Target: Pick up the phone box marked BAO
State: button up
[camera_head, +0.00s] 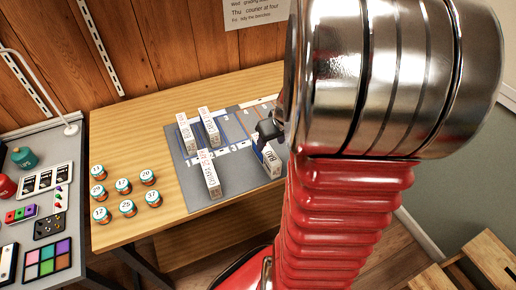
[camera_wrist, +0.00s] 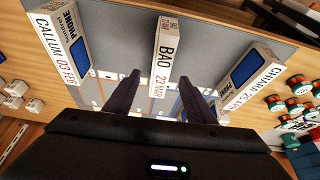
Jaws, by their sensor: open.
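The phone box marked BAO (camera_head: 271,163) stands near the right front part of the grey mat, partly behind my arm in the head view. In the wrist view the white BAO box (camera_wrist: 166,52), dated 23 MAR, shows upright in the upper middle. My gripper (camera_wrist: 160,78) is open. Its two dark fingers point towards the box, one to each side of its lower end in the picture; how far off the tips are is hard to tell. In the head view my gripper (camera_head: 268,130) is just above and behind the box, largely hidden by my arm.
The CALLUM box (camera_wrist: 62,48) and CHIARA box (camera_wrist: 253,70) flank it in the wrist view. Several white boxes (camera_head: 211,180) stand on the grey mat (camera_head: 190,192). Numbered jars (camera_head: 128,208) occupy the wooden table's left (camera_head: 110,135).

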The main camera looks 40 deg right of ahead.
aim_at(266, 149)
jog(key=shift+x, duration=1.25)
jog(key=shift+x, duration=2.55)
jog(key=shift+w, duration=0.15)
grip_shut()
